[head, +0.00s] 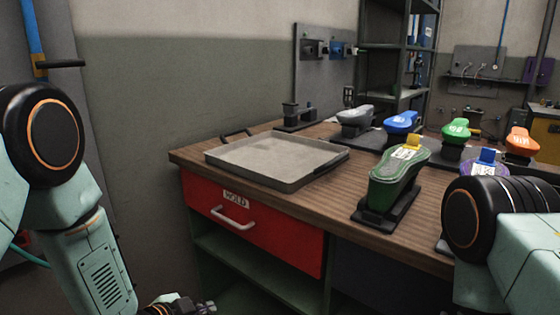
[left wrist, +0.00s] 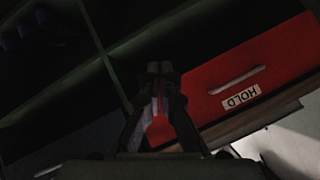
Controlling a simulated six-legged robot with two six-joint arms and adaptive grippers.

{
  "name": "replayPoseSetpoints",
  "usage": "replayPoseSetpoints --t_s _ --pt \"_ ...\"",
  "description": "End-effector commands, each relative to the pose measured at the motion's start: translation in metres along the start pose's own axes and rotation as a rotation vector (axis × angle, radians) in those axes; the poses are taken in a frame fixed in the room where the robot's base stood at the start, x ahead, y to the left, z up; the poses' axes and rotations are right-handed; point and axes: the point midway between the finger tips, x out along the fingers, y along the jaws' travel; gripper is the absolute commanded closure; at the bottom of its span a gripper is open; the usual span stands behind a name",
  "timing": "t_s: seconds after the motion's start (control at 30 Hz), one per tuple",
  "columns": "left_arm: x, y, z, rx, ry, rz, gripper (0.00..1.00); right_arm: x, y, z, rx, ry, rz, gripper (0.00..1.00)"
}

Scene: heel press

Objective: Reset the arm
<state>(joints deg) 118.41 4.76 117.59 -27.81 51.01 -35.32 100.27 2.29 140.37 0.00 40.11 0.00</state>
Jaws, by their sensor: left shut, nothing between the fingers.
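My left gripper (head: 188,306) shows at the bottom edge of the head view, low in front of the bench and apart from it. In the left wrist view, its fingers (left wrist: 159,68) meet at the tips, with nothing between them. Behind them are the red drawer labelled HOLD (left wrist: 250,84) and dark open shelves (left wrist: 75,60). My left arm hangs down at the left of the head view. My right arm shows at the right edge; its gripper is out of view.
The wooden bench (head: 330,205) carries a grey tray (head: 270,160), a green shoe form on a black stand (head: 398,180), and several coloured forms behind. The red drawer (head: 260,232) is shut below the tray. Floor space lies left of the bench.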

Motion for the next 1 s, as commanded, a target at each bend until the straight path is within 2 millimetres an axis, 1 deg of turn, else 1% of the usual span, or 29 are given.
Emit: replayPoseSetpoints --t_s 0.03,0.07,0.1,0.17,0.2,0.27,0.3,0.37,0.4,0.5,0.6,0.7,0.77,1.0 --pt "-0.008 0.024 0.026 -0.146 -0.086 0.027 1.0 0.0 0.0 0.0 0.0 0.0 0.0 0.6" --pt "-0.014 0.036 0.041 -0.239 -0.138 0.034 1.0 0.0 0.0 0.0 0.0 0.0 0.0 0.6" --pt "-0.023 0.053 0.059 -0.345 -0.206 0.043 1.0 0.0 0.0 0.0 0.0 0.0 0.0 0.6" --pt "-0.038 0.078 0.086 -0.495 -0.308 0.048 1.0 0.0 0.0 0.0 0.0 0.0 0.0 0.6" --pt "-0.05 0.095 0.102 -0.589 -0.377 0.046 1.0 0.0 0.0 0.0 0.0 0.0 0.0 0.6" --pt "-0.07 0.121 0.125 -0.712 -0.481 0.041 1.0 0.0 0.0 0.0 0.0 0.0 0.0 0.6" --pt "-0.085 0.138 0.139 -0.785 -0.552 0.035 1.0 0.0 0.0 0.0 0.0 0.0 0.0 0.6" --pt "-0.107 0.162 0.157 -0.877 -0.652 0.023 1.0 0.0 0.0 0.0 0.0 0.0 0.0 0.6" --pt "-0.122 0.177 0.168 -0.919 -0.715 0.018 1.0 0.0 0.0 0.0 0.0 0.0 0.0 0.6" --pt "-0.157 0.209 0.188 -0.978 -0.843 0.015 1.0 0.0 0.0 0.0 0.0 0.0 0.0 0.6" --pt "-0.18 0.232 0.2 -0.985 -0.921 0.033 1.0 0.0 0.0 0.0 0.0 0.0 0.0 0.6" --pt "-0.189 0.244 0.206 -0.982 -0.954 0.051 1.0 0.0 0.0 0.0 0.0 0.0 0.0 0.6" --pt "-0.191 0.247 0.208 -0.981 -0.96 0.056 1.0 0.0 0.0 0.0 0.0 0.0 0.0 0.6" --pt "-0.191 0.247 0.208 -0.981 -0.96 0.056 1.0 0.0 0.0 0.0 0.0 0.0 0.0 0.6"
